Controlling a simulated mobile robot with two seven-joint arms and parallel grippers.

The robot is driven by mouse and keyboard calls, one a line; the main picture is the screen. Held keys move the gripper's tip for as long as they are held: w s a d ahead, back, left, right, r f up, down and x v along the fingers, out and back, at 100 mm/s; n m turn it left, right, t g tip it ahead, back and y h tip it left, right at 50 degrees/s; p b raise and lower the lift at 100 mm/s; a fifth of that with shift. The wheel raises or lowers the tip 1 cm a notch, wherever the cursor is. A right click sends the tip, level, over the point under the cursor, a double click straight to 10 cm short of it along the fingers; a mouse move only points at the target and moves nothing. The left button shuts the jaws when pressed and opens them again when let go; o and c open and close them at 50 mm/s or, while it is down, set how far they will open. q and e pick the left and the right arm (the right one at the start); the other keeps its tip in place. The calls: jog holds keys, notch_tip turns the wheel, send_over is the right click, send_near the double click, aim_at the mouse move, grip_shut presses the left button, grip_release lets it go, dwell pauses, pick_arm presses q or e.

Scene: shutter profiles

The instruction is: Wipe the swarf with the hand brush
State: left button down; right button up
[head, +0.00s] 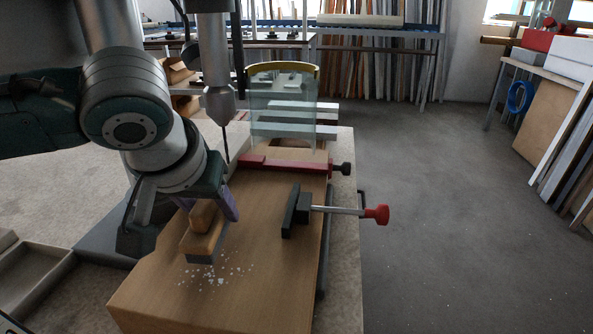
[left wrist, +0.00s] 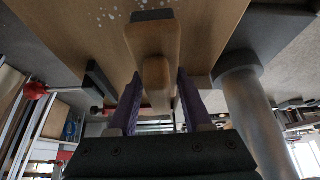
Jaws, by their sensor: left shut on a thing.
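My left gripper (head: 207,206), with purple fingers, is shut on the handle of the wooden hand brush (head: 203,240). The brush's grey bristle end points down, just above or on the wooden board (head: 265,285); I cannot tell if it touches. The swarf (head: 221,277), small pale flecks, is scattered on the board beside the bristles, on the near side. The left wrist view shows the brush (left wrist: 153,42) between the purple fingers, with some swarf (left wrist: 113,14) past its bristles. My right gripper is not in view.
A drill spindle (head: 220,100) hangs behind the gripper. A clear guard (head: 283,110) with a yellow rim stands at the back. A red bar (head: 285,165) and a black clamp with a red knob (head: 376,214) sit at the board's right. A grey tray (head: 35,285) lies left.

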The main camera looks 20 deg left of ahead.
pick_arm(q)
jog(key=shift+f+b, duration=0.55)
jog(key=shift+f, duration=0.5)
